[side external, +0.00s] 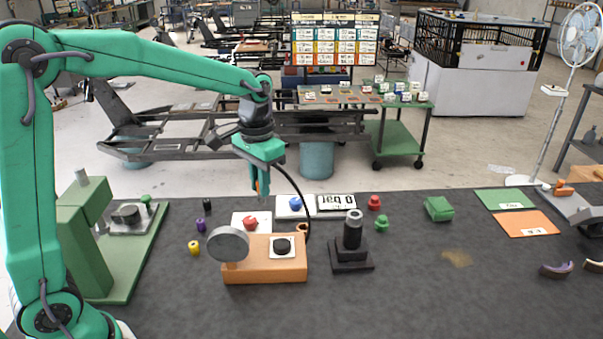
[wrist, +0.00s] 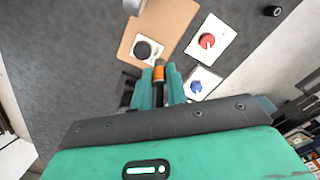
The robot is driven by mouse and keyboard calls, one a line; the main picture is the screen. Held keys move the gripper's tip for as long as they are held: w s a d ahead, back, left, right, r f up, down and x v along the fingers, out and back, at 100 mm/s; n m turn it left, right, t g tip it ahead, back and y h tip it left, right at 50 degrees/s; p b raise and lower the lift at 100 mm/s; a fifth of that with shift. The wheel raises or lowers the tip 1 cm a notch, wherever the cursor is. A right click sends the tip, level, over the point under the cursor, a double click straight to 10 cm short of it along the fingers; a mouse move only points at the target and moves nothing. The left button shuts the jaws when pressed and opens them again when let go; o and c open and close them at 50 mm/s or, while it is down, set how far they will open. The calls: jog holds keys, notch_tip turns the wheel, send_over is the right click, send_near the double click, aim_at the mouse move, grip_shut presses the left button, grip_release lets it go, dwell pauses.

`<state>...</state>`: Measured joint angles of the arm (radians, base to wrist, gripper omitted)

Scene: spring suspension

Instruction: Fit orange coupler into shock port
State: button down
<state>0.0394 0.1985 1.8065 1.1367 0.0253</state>
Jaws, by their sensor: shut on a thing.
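The orange coupler (wrist: 159,73) is between the fingertips of my gripper (wrist: 160,88) in the wrist view, with a black part behind it. A black hose (side external: 298,190) arcs from my wrist down towards the block's back. A black upright cylinder on a stepped base (side external: 352,243) stands right of the block; it may be the shock. Its port cannot be made out. The coupler is in the air, apart from it.
The tan block (side external: 262,270) carries a grey disc (side external: 228,244) and a black knob (side external: 282,247). Behind it are a red knob (side external: 250,222), a blue knob (side external: 295,203) and a "0 bar" display (side external: 336,202). A green press-like stand (side external: 90,240) is left. The front right mat is mostly clear.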

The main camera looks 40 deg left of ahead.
jog(key=w+d+r+m, duration=0.3)
jog(key=d+m, duration=0.1)
jog(key=d, duration=0.7)
jog(key=w+d+r+m, duration=0.2)
jog(key=w+d+m, duration=0.15)
jog(key=d, duration=0.85)
jog(key=shift+m, duration=0.35)
jog(key=w+a+f, duration=0.4)
jog(key=w+a, duration=0.1)
jog(key=w+a+f, duration=0.2)
jog(key=a, duration=0.1)
jog(key=shift+w+a+f, duration=0.2)
jog(key=shift+w+f, duration=0.15)
jog(key=shift+w, duration=0.05)
jog(key=shift+f, duration=2)
jog(key=shift+f, duration=0.15)
jog(key=c, duration=1.4)
grip_release()
